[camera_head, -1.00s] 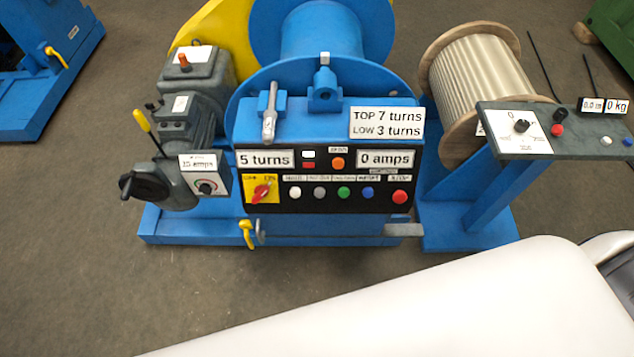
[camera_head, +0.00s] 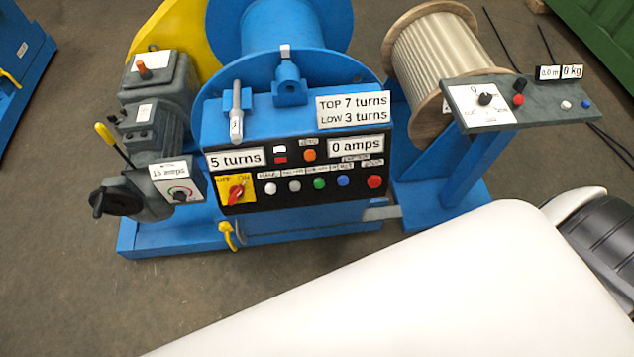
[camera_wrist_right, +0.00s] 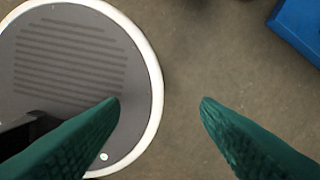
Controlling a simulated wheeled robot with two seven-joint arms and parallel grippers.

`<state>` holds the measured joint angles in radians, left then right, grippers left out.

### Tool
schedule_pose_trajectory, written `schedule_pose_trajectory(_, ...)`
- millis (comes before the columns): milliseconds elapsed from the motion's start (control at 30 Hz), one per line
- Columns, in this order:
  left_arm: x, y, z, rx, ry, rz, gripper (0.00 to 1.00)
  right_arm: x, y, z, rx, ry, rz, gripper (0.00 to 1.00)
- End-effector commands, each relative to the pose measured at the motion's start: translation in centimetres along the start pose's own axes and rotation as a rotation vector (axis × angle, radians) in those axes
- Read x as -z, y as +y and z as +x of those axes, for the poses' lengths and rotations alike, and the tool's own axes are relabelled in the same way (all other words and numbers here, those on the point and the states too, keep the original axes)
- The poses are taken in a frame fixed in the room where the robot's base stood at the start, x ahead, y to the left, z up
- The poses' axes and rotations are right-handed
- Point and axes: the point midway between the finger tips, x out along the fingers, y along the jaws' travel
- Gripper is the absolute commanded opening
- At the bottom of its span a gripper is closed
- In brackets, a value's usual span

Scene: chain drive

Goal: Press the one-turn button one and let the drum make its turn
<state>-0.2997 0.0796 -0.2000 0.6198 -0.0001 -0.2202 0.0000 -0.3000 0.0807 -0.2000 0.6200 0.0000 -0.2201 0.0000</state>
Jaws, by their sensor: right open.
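The blue winch panel (camera_head: 222,130) stands in the middle of the head view. Its black strip has a row of white (camera_head: 271,188), grey (camera_head: 295,186), green (camera_head: 319,183), blue (camera_head: 343,181) and red (camera_head: 374,181) buttons. Their small labels are too blurred to read surely, so I cannot tell which is the one-turn button. Displays read "5 turns" (camera_head: 236,159) and "0 amps" (camera_head: 356,145). The blue drum (camera_head: 283,25) is behind the panel. My right gripper (camera_wrist_right: 160,104) is open and empty above the floor, away from the panel. My left gripper is not in view.
A red switch on a yellow plate (camera_head: 237,190) is left of the buttons. A grey motor (camera_head: 150,125) stands at left, a rope reel (camera_head: 450,60) and side console (camera_head: 530,118) at right. My white arm link crosses the lower right. Floor at lower left is clear.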

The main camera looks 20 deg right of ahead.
Motion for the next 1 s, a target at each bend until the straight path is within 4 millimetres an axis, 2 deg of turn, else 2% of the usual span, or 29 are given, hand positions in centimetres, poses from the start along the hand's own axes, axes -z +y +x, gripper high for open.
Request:
schedule_pose_trajectory(467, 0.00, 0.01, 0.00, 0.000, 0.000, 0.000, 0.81, 0.02, -0.01, 0.00, 0.000, 0.000, 0.000, 0.57)
schedule_pose_trajectory(800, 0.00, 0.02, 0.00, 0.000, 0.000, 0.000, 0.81, 0.02, 0.00, 0.00, 0.000, 0.000, 0.000, 0.01)
schedule_pose_trajectory(1000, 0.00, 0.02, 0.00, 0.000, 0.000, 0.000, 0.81, 0.02, 0.01, 0.00, 0.000, 0.000, 0.000, 0.00)
